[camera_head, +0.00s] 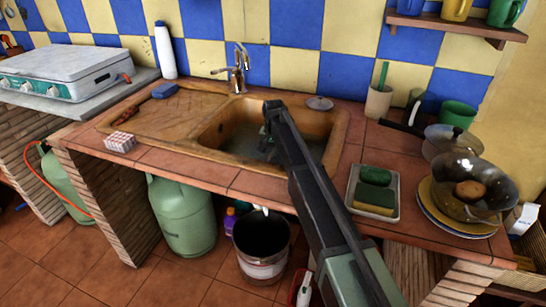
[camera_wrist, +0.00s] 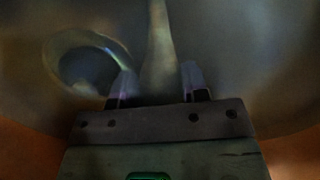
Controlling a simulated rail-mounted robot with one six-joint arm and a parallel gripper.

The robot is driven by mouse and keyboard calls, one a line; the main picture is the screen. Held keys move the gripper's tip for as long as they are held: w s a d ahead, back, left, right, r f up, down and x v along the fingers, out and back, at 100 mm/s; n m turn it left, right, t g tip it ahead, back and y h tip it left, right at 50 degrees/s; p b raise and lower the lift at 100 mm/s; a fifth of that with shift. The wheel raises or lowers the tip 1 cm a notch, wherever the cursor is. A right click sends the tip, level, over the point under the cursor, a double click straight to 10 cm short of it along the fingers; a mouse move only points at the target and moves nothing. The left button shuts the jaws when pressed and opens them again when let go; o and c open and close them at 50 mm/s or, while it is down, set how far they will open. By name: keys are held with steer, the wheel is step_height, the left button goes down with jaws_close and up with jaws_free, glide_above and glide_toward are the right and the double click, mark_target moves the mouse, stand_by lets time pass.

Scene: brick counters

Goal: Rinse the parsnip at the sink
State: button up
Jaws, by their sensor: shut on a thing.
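My gripper (camera_wrist: 160,85) is shut on the parsnip (camera_wrist: 160,62), a pale tapering root between the two fingers in the wrist view. Its thin end points away from my gripper. In the head view my arm reaches down into the sink basin (camera_head: 215,132), and my gripper (camera_head: 265,140) is low inside it, mostly behind the arm. The parsnip cannot be made out there. The metal tap (camera_head: 239,72) stands at the basin's back edge. I cannot tell whether water runs. A round, dark drain-like opening (camera_wrist: 88,68) lies left of the parsnip in the wrist view.
A drainboard (camera_head: 155,112) adjoins the basin on the left. A tray with sponges (camera_head: 373,190) and a wok on plates (camera_head: 472,190) crowd the right counter. A white bottle (camera_head: 165,52) stands behind the drainboard. A drain plug (camera_head: 320,103) lies on the back edge.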

stand_by(0.5)
step_height(320, 180, up, 19)
steer(key=p, duration=1.9)
steer(key=shift+r, duration=0.15)
stand_by(1.2)
step_height(320, 180, up, 4)
steer(key=p, duration=0.5)
glide_above(274, 150)
steer(key=shift+b, duration=0.3)
